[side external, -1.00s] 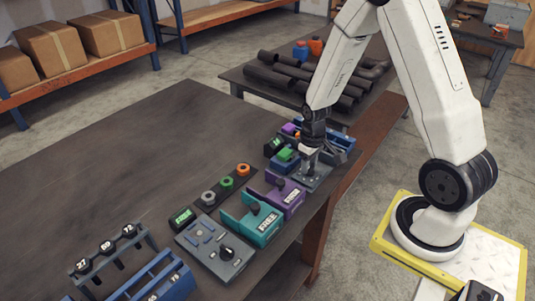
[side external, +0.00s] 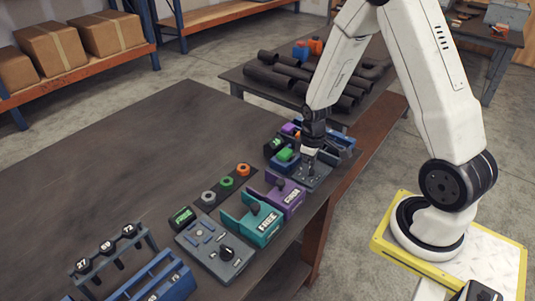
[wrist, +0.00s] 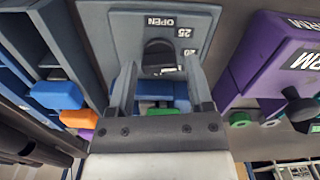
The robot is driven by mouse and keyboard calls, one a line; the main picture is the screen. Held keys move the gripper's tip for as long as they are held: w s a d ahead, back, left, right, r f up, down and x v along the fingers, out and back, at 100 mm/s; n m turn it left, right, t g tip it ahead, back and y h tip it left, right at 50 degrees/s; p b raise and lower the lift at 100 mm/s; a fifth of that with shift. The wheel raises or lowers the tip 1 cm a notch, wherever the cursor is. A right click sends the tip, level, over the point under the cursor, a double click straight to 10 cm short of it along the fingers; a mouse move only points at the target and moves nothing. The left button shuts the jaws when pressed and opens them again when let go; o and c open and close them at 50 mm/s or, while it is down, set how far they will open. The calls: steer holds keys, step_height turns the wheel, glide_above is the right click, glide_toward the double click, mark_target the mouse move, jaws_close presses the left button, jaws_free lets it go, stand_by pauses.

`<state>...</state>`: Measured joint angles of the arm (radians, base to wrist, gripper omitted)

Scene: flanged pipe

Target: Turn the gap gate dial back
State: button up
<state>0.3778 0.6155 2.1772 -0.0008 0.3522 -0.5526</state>
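The gap gate dial is a black knob (wrist: 160,54) on a grey plate (wrist: 100,35) marked "OPEN", "25" and a partly hidden "20". In the side external view, the plate (side external: 314,178) is at the right edge of the bench, with my gripper over it hiding the knob. My gripper (side external: 309,164) points down there. In the wrist view, my gripper (wrist: 161,70) has its two fingers apart, one on each side of the knob, with visible space between. I cannot tell how far down the fingers reach or where the knob's pointer aims.
Purple (side external: 285,197) and teal (side external: 260,225) "FIRM" and "FREE" blocks stand close by, toward the camera. Another grey plate with a black knob (side external: 226,253) lies nearer. Blue fixtures (side external: 341,143) crowd the far side. The bench's left part (side external: 110,160) is clear.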

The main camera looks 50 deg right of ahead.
steer(key=shift+o, duration=0.4)
steer(key=shift+r, duration=0.2)
steer(key=shift+r, duration=3.75)
